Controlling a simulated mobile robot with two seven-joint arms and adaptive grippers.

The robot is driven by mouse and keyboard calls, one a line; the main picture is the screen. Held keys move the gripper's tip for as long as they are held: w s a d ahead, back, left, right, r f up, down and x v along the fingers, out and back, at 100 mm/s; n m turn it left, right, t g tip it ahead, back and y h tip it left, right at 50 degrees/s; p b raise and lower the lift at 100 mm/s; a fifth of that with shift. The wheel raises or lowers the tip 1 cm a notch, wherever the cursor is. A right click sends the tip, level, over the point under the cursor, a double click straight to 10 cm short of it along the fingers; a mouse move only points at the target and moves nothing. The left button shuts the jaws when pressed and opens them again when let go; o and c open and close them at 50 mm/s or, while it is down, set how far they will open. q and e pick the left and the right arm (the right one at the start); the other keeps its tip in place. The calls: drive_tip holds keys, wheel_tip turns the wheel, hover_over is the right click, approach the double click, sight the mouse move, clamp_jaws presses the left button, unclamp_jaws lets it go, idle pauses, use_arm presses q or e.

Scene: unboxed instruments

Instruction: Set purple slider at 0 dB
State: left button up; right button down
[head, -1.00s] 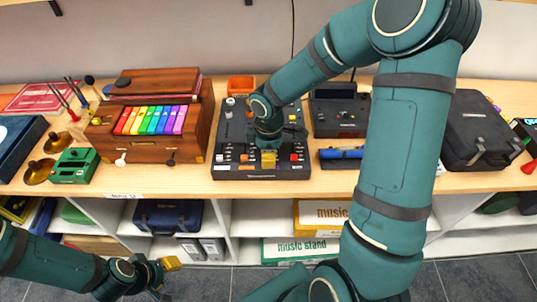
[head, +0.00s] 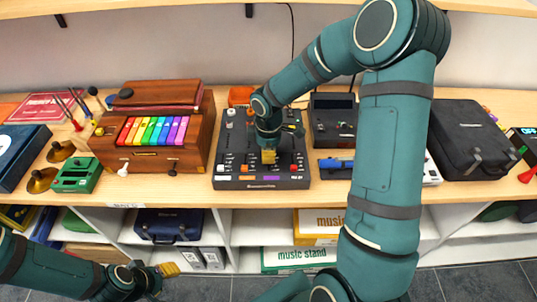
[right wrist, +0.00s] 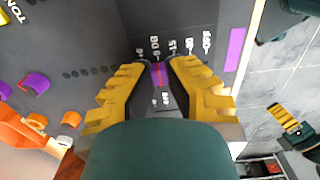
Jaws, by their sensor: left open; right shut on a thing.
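The dark mixer (head: 232,146) stands on the wooden shelf, and my right gripper (head: 268,157) points down onto its front middle. In the right wrist view, my right gripper (right wrist: 159,70) is shut on the small purple slider (right wrist: 159,75), which shows between its yellow fingertips. Printed scale marks, including a dB label, stand around its slot; the slider's exact reading is too small to tell. A purple strip (right wrist: 235,48) lies by the mixer's edge. My left gripper (head: 168,270) is open and empty, low in front of the shelf, away from the mixer.
A wooden box with rainbow keys (head: 152,130) stands left of the mixer. A black case (head: 470,135) is further right. Orange and purple knobs (right wrist: 37,83) sit near the fingers.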

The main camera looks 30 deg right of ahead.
drive_tip(key=c, duration=0.9)
unclamp_jaws()
drive_tip(key=shift+f, duration=0.1)
drive_tip(key=shift+c, duration=0.2)
wheel_tip(320, 180, up, 12)
